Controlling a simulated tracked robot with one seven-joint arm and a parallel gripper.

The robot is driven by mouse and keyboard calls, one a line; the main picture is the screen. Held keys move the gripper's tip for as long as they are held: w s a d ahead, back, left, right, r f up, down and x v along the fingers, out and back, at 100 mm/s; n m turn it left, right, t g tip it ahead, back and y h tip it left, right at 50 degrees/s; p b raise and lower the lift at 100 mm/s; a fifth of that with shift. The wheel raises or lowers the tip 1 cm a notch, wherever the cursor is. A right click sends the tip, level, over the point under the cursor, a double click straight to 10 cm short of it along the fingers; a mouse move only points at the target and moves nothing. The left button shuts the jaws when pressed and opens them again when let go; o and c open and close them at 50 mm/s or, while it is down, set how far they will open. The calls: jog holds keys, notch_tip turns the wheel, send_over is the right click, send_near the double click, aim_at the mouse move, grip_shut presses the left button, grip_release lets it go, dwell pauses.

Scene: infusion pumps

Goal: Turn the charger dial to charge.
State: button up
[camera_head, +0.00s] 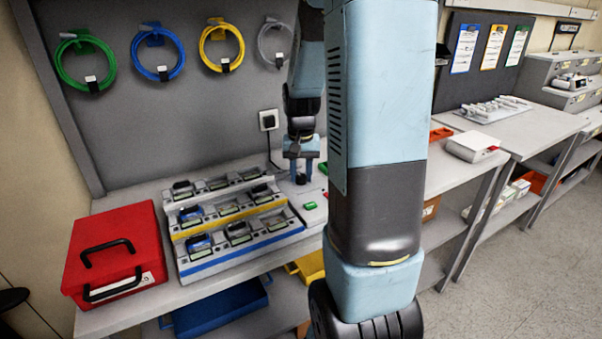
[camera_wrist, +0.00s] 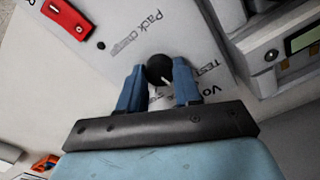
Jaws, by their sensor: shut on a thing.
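The charger (camera_wrist: 130,50) has a pale panel with a black round dial (camera_wrist: 157,66) in the middle of the wrist view. The dial bears a white pointer line that points to the lower right in the picture. The printed words "Pack charge" lie above and left of the dial, and "TEST" lies to its right. My gripper (camera_wrist: 159,82) has its blue fingers shut on the dial, one on each side. In the head view my gripper (camera_head: 299,172) reaches down over the charger (camera_head: 300,194), and the dial is hidden there.
A red switch (camera_wrist: 68,18) sits on the panel's upper left in the wrist view. A rack of pumps (camera_head: 230,225) stands left of the charger, with a red case (camera_head: 112,255) beyond it. A wall plug (camera_head: 268,120) is behind my gripper. Coiled cables hang on the back board.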

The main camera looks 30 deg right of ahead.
aim_at(301, 176)
jog(key=shift+m, duration=0.7)
jog(key=o, duration=1)
jog(key=shift+o, duration=0.2)
jog(key=shift+r, duration=0.15)
notch_tip(301, 176, up, 14)
jog(key=shift+f, duration=0.25)
jog(key=s+a+r+n+t, duration=0.2)
jog(key=s+a+n, duration=0.1)
jog(key=s+a, duration=0.4)
jog(key=s+a+r+n+t, duration=0.3)
jog(key=s+a, duration=0.3)
jog(key=s, duration=0.4)
jog(key=shift+s+a+n+t, duration=0.2)
jog(key=shift+a+n+t, duration=0.15)
jog(key=shift+n, duration=0.25)
